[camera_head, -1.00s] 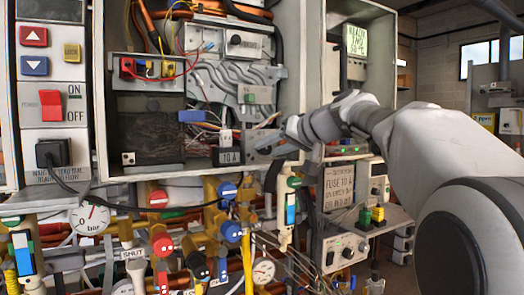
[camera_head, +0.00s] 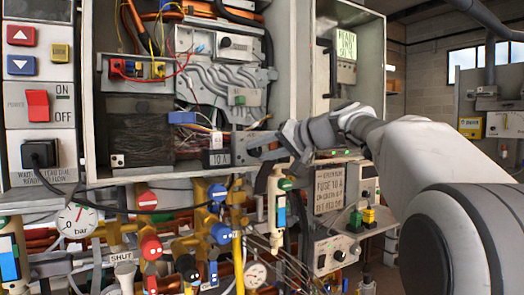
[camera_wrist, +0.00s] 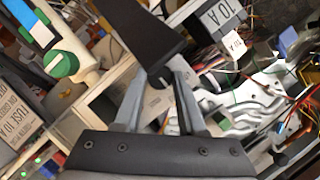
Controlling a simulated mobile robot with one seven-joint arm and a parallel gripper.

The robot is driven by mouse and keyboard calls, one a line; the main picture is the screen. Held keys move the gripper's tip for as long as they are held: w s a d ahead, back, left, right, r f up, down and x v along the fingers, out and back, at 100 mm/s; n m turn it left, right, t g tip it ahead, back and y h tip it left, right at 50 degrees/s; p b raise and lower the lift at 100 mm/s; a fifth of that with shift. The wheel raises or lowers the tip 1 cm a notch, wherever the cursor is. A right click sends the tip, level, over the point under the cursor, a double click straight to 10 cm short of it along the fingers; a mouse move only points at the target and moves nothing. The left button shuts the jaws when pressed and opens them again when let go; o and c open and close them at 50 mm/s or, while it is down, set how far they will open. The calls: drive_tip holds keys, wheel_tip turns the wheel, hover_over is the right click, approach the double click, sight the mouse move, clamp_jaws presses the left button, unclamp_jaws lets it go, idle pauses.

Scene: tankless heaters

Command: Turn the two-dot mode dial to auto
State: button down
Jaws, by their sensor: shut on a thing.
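My gripper (camera_head: 262,148) is at the lower right of the open heater cabinet, beside a block labelled 10 A (camera_head: 217,158). I cannot tell what that piece belongs to. No dial with a readable "auto" mark shows. A small black knob (camera_head: 225,41) sits on a white module high in the cabinet. Another dark knob (camera_head: 338,255) is on the lower right box. Red (camera_head: 151,248) and blue (camera_head: 221,233) valve knobs below carry small white marks.
Wires and grey ducting fill the cabinet (camera_head: 90,90). Pipes, gauges (camera_head: 77,219) and valves crowd the space below. A red power switch (camera_head: 37,105) and plug (camera_head: 40,153) are at left. A second cabinet with a green display (camera_head: 346,43) stands at right.

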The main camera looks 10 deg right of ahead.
drive_tip(key=shift+c, duration=2.4)
unclamp_jaws()
drive_tip(key=p+v, duration=0.1)
drive_tip(key=v, duration=1.6)
drive_tip(key=shift+d, duration=0.15)
drive_tip(key=shift+s+p, duration=0.15)
drive_tip(key=shift+p, duration=0.15)
